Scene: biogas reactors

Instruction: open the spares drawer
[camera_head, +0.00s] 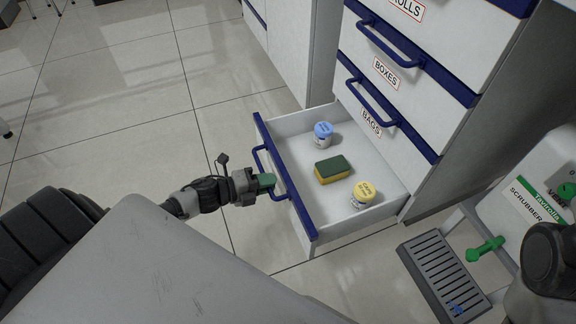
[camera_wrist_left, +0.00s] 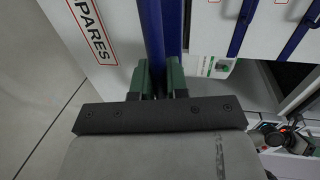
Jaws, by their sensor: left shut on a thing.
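The spares drawer (camera_head: 312,228) is the low drawer of the white cabinet, and it stands pulled out in the head view. It holds a blue-lidded jar (camera_head: 323,134), a yellow and green sponge (camera_head: 333,169) and a yellow-lidded jar (camera_head: 362,194). Its blue bar handle (camera_head: 262,160) is on the front. My left gripper (camera_head: 268,181) is at this handle. In the left wrist view the green fingers (camera_wrist_left: 158,80) are shut around the blue bar (camera_wrist_left: 152,30), beside the SPARES label (camera_wrist_left: 90,28). My right gripper is not clearly visible.
Above are shut drawers labelled BAGS (camera_head: 371,122), BOXES (camera_head: 386,73) and ROLLS. At the right stand a scrubber unit (camera_head: 535,200) with a green valve handle (camera_head: 485,249) and a grey slotted grate (camera_head: 444,277). Tiled floor (camera_head: 130,150) is clear left of the drawer.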

